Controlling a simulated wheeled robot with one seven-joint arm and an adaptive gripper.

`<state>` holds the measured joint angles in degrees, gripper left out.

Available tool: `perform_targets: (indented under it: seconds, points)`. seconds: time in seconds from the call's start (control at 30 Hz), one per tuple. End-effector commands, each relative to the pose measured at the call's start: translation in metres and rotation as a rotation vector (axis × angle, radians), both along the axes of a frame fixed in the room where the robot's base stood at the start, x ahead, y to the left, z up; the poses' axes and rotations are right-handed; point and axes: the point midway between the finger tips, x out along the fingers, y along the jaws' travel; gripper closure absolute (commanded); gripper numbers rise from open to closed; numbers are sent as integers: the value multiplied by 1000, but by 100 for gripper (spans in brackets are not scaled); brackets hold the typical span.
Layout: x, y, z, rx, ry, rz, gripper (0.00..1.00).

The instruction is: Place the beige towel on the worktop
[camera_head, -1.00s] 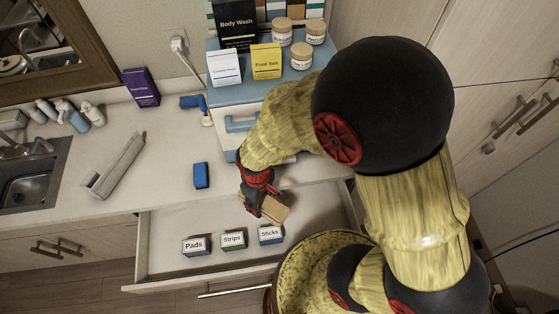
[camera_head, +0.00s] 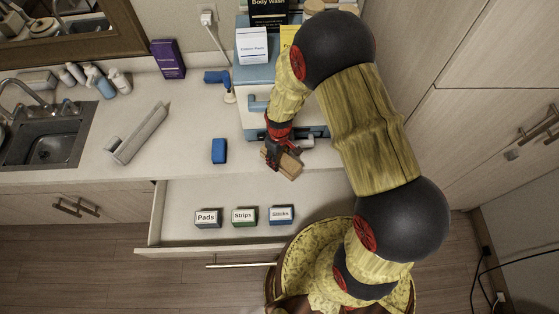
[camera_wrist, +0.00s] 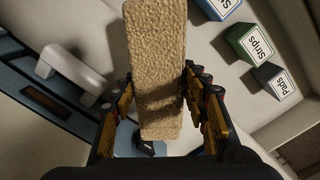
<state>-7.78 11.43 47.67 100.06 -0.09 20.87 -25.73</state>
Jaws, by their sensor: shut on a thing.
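My gripper (camera_head: 278,160) is shut on the beige towel (camera_head: 290,165), a small tan block-shaped bundle. In the head view the towel is at the worktop's front edge, near the back right of the open drawer. In the wrist view the towel (camera_wrist: 157,60) stretches up from between the two fingers (camera_wrist: 158,105), which grip its sides. I cannot tell whether the towel touches the worktop or is held above it. The pale worktop (camera_head: 190,130) runs behind the drawer, with bare surface left of my gripper.
The open drawer (camera_head: 180,195) holds the Pads box (camera_head: 207,218), Strips box (camera_head: 244,217) and Sticks box (camera_head: 281,215). A blue block (camera_head: 219,151) lies on the worktop. A grey elongated object (camera_head: 140,135) lies farther left. A blue-topped cabinet (camera_head: 256,75) stands behind my gripper.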

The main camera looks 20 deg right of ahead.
Motion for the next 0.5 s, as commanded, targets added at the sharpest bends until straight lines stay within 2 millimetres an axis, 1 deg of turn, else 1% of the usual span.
perform_targets:
  seconds: [0.1, 0.3, 0.37, 0.5]
  points:
    - [5, -2, -7, -1, 1, -1, 83]
    - [5, -2, -33, 0, 1, -1, 83]
    - [5, -2, -36, 0, 0, -1, 83]
    - [5, -2, -36, 1, -1, -1, 83]
